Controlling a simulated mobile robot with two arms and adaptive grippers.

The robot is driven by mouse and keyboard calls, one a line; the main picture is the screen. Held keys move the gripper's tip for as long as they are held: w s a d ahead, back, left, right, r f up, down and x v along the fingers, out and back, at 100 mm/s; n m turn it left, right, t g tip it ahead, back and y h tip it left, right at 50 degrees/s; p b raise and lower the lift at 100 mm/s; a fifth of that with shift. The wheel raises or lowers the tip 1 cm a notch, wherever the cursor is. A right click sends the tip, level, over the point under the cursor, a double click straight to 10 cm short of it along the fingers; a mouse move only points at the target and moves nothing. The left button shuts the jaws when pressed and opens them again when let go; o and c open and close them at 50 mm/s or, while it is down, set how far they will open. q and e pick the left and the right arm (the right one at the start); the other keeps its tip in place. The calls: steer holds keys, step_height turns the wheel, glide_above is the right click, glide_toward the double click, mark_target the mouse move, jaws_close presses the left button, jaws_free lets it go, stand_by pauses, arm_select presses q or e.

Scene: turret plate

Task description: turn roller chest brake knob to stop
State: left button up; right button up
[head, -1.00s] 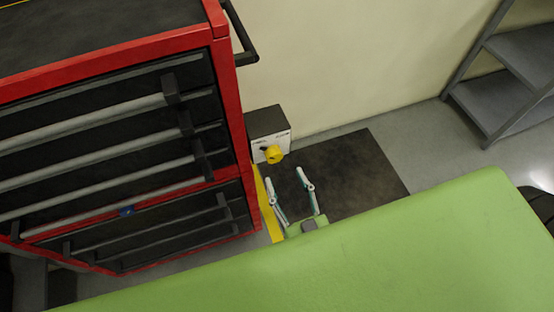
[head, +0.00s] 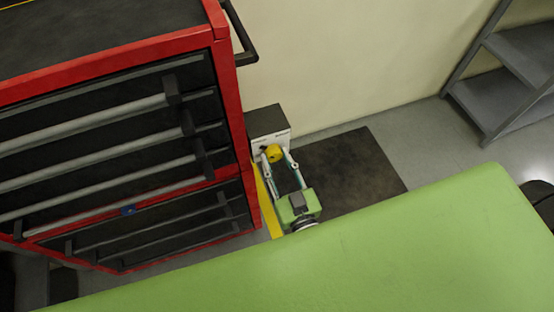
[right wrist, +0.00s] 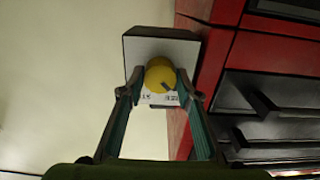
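The yellow brake knob (head: 274,152) sits on the light front face of a small dark-topped box (head: 268,121) beside the roller chest (head: 226,110). In the right wrist view the knob (right wrist: 159,73) shows a dark mark at its lower right, above a small white label (right wrist: 158,98) too small to read. My right gripper (head: 276,151) is open, with one finger on each side of the knob. In the right wrist view its fingertips (right wrist: 160,72) flank the knob closely; I cannot tell whether they touch it. My left gripper is not in view.
The red chest with dark drawers and long handles stands close left of my right gripper. A green surface (head: 330,250) fills the foreground. A dark mat (head: 350,175) lies on the floor to the right. A grey shelf (head: 520,60) stands at the upper right by the wall.

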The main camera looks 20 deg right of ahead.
steer(key=shift+m, duration=0.3)
steer(key=shift+m+p, duration=0.35)
steer(key=shift+m, duration=0.25)
steer(key=shift+m+p, duration=0.35)
steer(key=shift+m, duration=0.85)
steer(key=m, duration=0.4)
steer(key=shift+m, duration=0.3)
steer(key=m, duration=0.4)
steer(key=shift+m, duration=0.3)
steer(key=shift+m+b, duration=0.5)
steer(key=shift+m, duration=1.7)
steer(key=o, duration=1.1)
